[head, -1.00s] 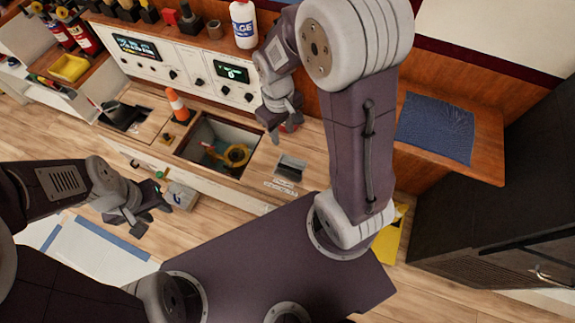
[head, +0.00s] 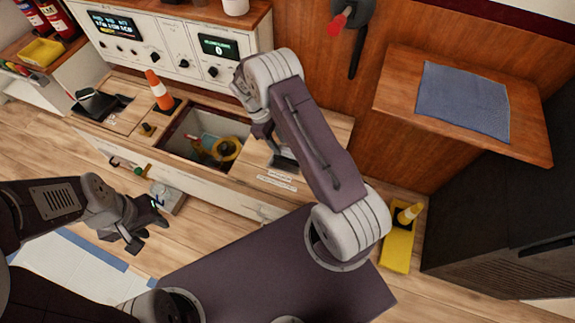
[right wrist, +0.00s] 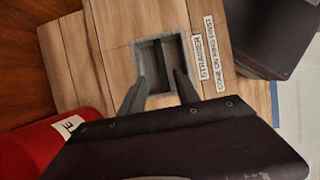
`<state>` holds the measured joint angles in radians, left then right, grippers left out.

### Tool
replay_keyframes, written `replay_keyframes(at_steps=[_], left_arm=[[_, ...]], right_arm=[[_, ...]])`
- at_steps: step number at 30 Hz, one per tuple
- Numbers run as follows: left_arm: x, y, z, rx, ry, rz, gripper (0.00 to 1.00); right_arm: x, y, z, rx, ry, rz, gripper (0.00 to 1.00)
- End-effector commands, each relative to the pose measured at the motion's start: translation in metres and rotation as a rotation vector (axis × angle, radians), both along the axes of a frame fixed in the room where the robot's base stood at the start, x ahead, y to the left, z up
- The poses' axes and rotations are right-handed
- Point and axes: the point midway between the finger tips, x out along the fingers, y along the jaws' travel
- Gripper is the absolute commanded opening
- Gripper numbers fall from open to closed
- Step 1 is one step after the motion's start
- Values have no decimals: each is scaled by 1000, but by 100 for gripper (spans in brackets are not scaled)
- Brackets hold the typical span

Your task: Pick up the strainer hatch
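The strainer hatch (head: 316,130) is a wooden panel in the counter, right of an open square well. It also shows in the right wrist view (right wrist: 112,58), with a dark recessed pull (right wrist: 160,62) and the printed label STRAINER (right wrist: 200,72) beside it. In that view my right gripper (right wrist: 160,92) is open, its two fingers on either side of the pull's near end; whether they touch it is unclear. In the head view my right arm covers part of the hatch. My left gripper (head: 142,232) appears open and empty, in front of the counter.
The open well (head: 200,140) holds a yellow round part. An orange cone (head: 160,92) stands left of it. A red object (right wrist: 45,145) with a white label is close at left in the right wrist view. A blue mat (head: 462,100) lies on the right shelf.

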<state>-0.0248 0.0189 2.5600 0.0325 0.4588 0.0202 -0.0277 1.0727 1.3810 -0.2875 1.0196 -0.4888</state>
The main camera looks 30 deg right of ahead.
Motion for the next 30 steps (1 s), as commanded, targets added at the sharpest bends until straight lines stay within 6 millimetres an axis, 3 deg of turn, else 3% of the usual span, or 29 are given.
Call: replay_keyframes(at_steps=[7, 12, 19, 30], left_arm=[[0, 0, -13, 0, 0, 0, 36], [0, 0, -15, 0, 0, 0, 36], [0, 0, -33, 0, 0, 0, 36], [0, 0, -33, 0, 0, 0, 36]], right_arm=[[-10, -7, -31, 0, 2, -2, 38], [-13, -10, -39, 0, 0, -1, 38], [-27, -17, -77, 0, 1, -3, 38], [-29, -19, -82, 0, -1, -2, 38]])
